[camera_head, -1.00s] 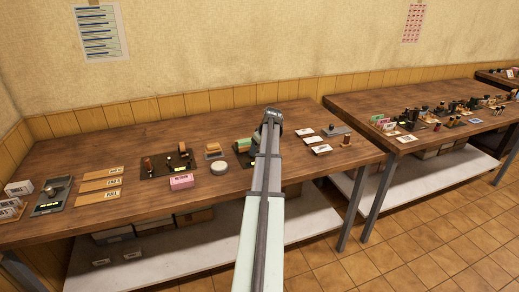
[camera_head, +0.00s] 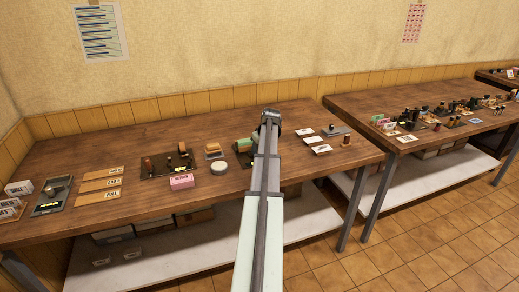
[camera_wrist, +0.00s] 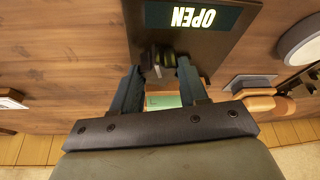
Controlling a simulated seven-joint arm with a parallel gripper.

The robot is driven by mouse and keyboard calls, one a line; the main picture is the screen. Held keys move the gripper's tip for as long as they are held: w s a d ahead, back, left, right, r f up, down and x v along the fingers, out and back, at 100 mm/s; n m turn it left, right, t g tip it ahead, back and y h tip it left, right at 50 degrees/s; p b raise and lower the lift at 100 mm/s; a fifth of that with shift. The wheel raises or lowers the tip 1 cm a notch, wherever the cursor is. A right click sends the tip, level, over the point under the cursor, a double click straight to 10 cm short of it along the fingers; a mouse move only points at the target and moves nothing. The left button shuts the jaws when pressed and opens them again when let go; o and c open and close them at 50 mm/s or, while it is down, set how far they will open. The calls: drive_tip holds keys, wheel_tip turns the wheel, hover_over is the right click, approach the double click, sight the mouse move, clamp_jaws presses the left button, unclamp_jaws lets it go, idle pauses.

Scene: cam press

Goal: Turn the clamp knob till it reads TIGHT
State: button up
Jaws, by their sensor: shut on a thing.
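In the wrist view a dark plate (camera_wrist: 215,48) carries a display reading OPEN (camera_wrist: 193,16), upside down in this view. A dark clamp knob with a pale bar (camera_wrist: 157,64) sits below the display, between my fingertips. My gripper (camera_wrist: 160,72) is shut on this knob. A green block (camera_wrist: 163,101) shows between the fingers, nearer the wrist. In the head view my arm hides the knob and most of the press; a green part of it (camera_head: 243,146) shows just left of my gripper (camera_head: 268,133).
A round white disc (camera_head: 218,168) and a tan block on a grey base (camera_head: 213,151) stand left of the press. A pink box (camera_head: 181,182) is further left. White cards (camera_head: 321,150) and a small brown post (camera_head: 347,140) lie to the right.

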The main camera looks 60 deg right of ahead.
drive_tip(key=m+g+h, duration=0.1)
drive_tip(key=m, duration=0.2)
drive_tip(key=m+g+h, duration=0.1)
drive_tip(key=m, duration=0.3)
drive_tip(key=shift+w+a, duration=0.15)
drive_tip(key=m+g, duration=0.1)
drive_tip(key=m, duration=0.2)
drive_tip(key=shift+w, duration=0.1)
drive_tip(key=shift+w+m+g, duration=0.1)
drive_tip(key=shift+m+g, duration=0.7)
drive_tip(key=shift+m, duration=1.1)
drive_tip(key=o, duration=1.1)
drive_tip(key=shift+c, duration=0.2)
drive_tip(key=v, duration=1.3)
drive_tip(key=shift+a+r, duration=0.25)
drive_tip(key=shift+r, duration=0.1)
